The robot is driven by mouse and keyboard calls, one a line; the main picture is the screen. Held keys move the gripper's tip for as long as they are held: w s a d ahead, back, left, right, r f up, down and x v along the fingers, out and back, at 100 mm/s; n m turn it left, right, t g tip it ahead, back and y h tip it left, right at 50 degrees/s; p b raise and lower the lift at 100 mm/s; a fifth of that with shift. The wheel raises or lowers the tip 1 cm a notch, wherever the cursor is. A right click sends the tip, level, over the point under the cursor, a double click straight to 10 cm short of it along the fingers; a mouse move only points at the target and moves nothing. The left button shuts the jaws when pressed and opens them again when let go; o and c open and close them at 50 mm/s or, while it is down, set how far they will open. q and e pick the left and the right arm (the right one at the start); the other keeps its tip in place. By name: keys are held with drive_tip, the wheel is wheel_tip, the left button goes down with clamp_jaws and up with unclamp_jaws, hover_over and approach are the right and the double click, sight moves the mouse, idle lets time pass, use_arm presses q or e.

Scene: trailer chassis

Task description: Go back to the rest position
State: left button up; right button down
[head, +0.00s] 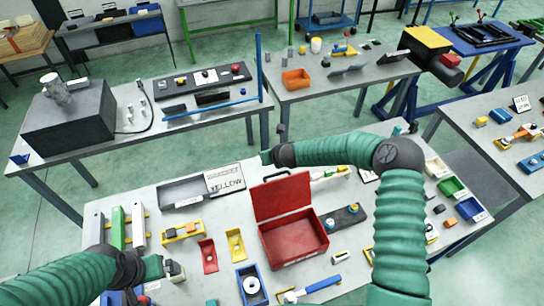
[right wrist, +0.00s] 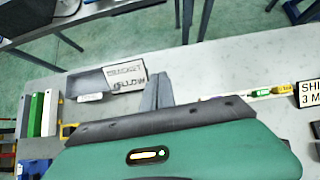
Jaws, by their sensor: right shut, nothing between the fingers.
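My right arm reaches in from the lower right of the head view and bends left at a dark elbow joint. Its gripper (head: 265,157) is over the far side of the near table, above and right of the grey bracket tray. In the right wrist view the two grey fingers (right wrist: 156,92) are together with nothing between them. My left arm comes in from the lower left. Its gripper (head: 160,268) is low over the table's front left, beside a small grey block; its fingers are not clear.
The near table (head: 215,235) holds an open red toolbox (head: 294,240), a grey tray (head: 180,192) labelled bracket and yellow, and several small coloured bins and parts. A second table with a dark box (head: 70,120) stands behind on the left. Green floor shows between tables.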

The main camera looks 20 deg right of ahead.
drive_tip(key=s+a+r+n+g+y, duration=0.1)
drive_tip(key=s+a+r+n, duration=0.2)
drive_tip(key=s+n, duration=0.35)
drive_tip(key=s+a+r+n+g+y, duration=0.1)
drive_tip(key=s+a+r+n, duration=0.25)
drive_tip(key=n, duration=0.65)
drive_tip(key=s+d+r+n+g+h, duration=0.1)
drive_tip(key=s+d+r+n+g, duration=0.1)
drive_tip(key=s+n, duration=0.8)
drive_tip(key=s+d+r+n+g+h, duration=0.2)
drive_tip(key=s+n, duration=0.5)
drive_tip(key=s, duration=0.6)
use_arm(q)
drive_tip(key=s+b+x, duration=0.2)
drive_tip(key=b+x, duration=1)
drive_tip(key=b, duration=0.1)
drive_tip(key=s+f+b+x, duration=0.1)
drive_tip(key=s+b+x, duration=0.2)
drive_tip(key=b+x, duration=1)
drive_tip(key=shift+f+b, duration=0.25)
drive_tip(key=shift+b, duration=0.2)
use_arm(e)
wheel_tip(320, 180, down, 27)
drive_tip(key=s+d+n, duration=0.1)
drive_tip(key=shift+s+d+r+n, duration=0.15)
drive_tip(key=shift+s+d+n, duration=0.1)
drive_tip(key=shift+s+n, duration=0.15)
